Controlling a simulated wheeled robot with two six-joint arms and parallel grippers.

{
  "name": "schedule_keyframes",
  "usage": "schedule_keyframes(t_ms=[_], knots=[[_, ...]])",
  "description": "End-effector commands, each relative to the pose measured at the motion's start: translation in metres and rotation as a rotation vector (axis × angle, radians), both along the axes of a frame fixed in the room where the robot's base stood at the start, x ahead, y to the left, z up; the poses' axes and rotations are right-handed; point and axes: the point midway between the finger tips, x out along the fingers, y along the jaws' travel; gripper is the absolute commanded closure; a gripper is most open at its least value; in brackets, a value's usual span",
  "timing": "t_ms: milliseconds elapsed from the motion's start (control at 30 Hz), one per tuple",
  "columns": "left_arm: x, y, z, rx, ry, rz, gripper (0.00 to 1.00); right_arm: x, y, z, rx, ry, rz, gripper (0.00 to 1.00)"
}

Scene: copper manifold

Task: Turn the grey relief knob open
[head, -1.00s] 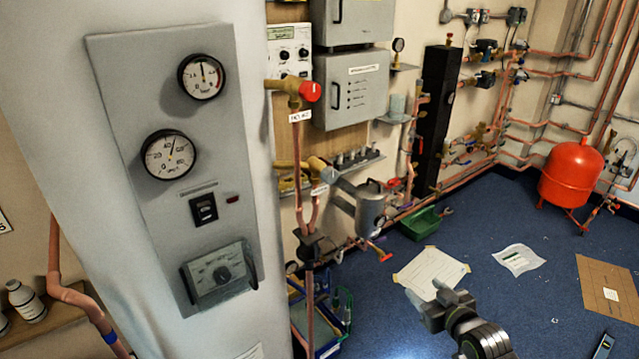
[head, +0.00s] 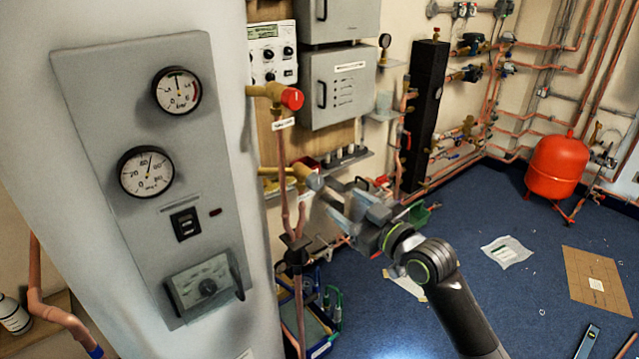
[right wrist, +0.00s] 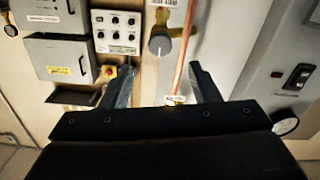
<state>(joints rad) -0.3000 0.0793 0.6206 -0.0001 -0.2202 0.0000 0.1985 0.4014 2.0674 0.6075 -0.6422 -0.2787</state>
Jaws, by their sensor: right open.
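The grey knob (head: 314,181) is on a brass valve (head: 299,172) at the lower part of the copper pipework, beside the large pale cylinder. The knob also shows in the right wrist view (right wrist: 159,45), upside down, facing the camera between and beyond the fingertips. My right gripper (head: 338,201) is open and empty, just right of and slightly below the knob in the head view. It also shows in the right wrist view (right wrist: 155,74), with its two fingers spread. No contact with the knob shows. My left gripper is out of view.
A red-capped valve (head: 291,99) sits above the knob on the same pipework. A copper pipe (right wrist: 186,45) runs close by the knob. The grey gauge panel (head: 125,75) on the cylinder is at left, grey boxes (head: 338,92) behind.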

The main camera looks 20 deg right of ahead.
Motion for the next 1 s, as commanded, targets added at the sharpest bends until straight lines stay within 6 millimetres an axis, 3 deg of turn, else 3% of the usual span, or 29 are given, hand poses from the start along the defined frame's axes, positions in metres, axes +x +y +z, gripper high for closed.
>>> schedule_keyframes(t_ms=[200, 500, 1000], knots=[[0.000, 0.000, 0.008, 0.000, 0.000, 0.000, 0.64, 0.042, 0.017, 0.002, 0.004, 0.001, 0.002, 0.44], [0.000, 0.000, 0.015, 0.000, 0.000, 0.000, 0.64, 0.081, 0.030, 0.001, 0.002, 0.001, 0.001, 0.44], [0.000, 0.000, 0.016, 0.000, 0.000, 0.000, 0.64, 0.092, 0.034, 0.000, 0.000, 0.001, 0.000, 0.46]])
